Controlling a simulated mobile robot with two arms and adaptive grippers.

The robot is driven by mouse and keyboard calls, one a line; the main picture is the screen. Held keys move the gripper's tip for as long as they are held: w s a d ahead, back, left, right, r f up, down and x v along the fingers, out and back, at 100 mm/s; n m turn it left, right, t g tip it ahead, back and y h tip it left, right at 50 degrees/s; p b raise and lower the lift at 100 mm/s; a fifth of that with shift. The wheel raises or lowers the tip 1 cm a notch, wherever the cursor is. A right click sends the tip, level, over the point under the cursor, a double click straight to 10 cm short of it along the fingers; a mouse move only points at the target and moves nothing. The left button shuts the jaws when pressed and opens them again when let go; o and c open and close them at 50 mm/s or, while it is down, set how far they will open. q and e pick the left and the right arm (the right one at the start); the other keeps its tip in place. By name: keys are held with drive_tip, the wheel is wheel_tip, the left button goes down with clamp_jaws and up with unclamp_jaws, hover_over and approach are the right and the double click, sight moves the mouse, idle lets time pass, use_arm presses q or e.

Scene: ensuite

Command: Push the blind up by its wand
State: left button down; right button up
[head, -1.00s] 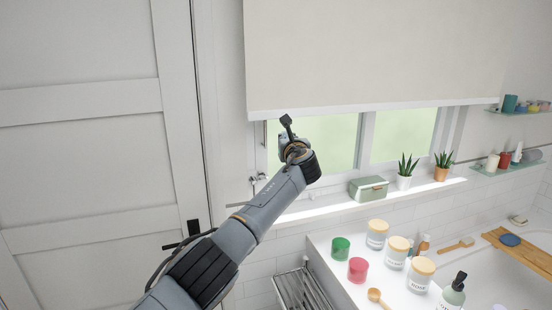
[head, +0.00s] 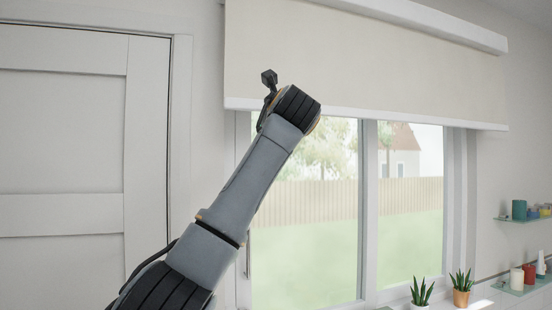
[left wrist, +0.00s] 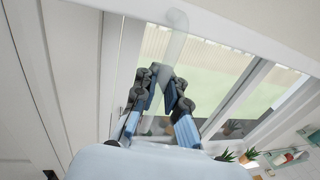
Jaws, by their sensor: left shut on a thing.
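The cream roller blind (head: 370,60) hangs partly down over the window in the head view, with a pale bar along its lower edge. Clear glass shows below it. A pale, see-through wand (left wrist: 177,42) runs up from between the fingers of my left gripper (left wrist: 163,80) in the left wrist view. The gripper is shut on the wand. In the head view my left arm reaches up to the blind's lower left part, and its wrist hides the fingers and the wand. My right gripper is in neither view.
The sliding window (head: 310,220) stands below the blind. A white door (head: 65,190) is at the left. Potted plants (head: 460,288) stand on the sill at the lower right, and glass shelves (head: 520,285) hold small items on the right wall.

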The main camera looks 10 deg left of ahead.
use_arm(q)
drive_tip(key=shift+d+r+p, duration=0.1)
drive_tip(key=shift+r+p, duration=0.8)
drive_tip(key=shift+r, duration=0.85)
drive_tip(key=c, duration=1.4)
unclamp_jaws()
drive_tip(key=shift+s, duration=0.15)
drive_tip(key=shift+s+d+r, duration=0.1)
drive_tip(key=shift+s, duration=0.05)
drive_tip(key=v, duration=1.2)
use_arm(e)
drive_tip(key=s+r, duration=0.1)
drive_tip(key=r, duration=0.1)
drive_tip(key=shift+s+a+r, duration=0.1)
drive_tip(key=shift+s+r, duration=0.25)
